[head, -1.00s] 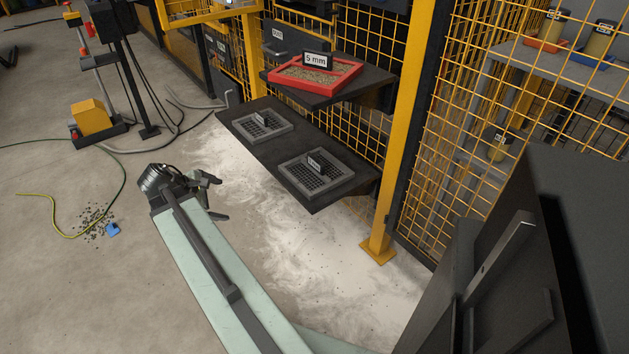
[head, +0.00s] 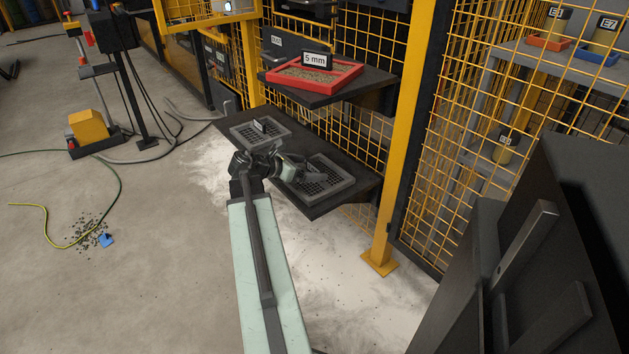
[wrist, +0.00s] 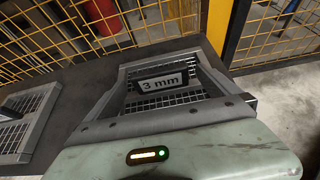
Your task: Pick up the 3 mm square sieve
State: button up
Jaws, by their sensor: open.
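The 3 mm square sieve (wrist: 205,108) is a grey square tray with a mesh floor and a dark upright label reading 3 mm. It lies flat on the dark lower shelf (wrist: 85,90) in the wrist view. In the head view it is the nearer right-hand sieve (head: 338,188), with its left part and label covered by my gripper. My gripper (head: 308,176) is open and empty over its left side. In the wrist view my gripper's pale green body covers the sieve's near edge. I cannot tell whether the fingers touch it.
A second grey sieve (head: 277,138) lies beyond on the same shelf, left of the first in the wrist view. A red-framed 5 mm sieve (head: 345,82) sits on the shelf above. A yellow post (head: 405,130) and mesh fence stand close to the right.

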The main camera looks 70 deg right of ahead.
aim_at(314, 168)
jog(key=b+x, duration=0.1)
jog(key=x, duration=0.2)
jog(key=shift+d+f, duration=0.15)
jog(key=c, duration=1.8)
jog(key=shift+o, duration=0.2)
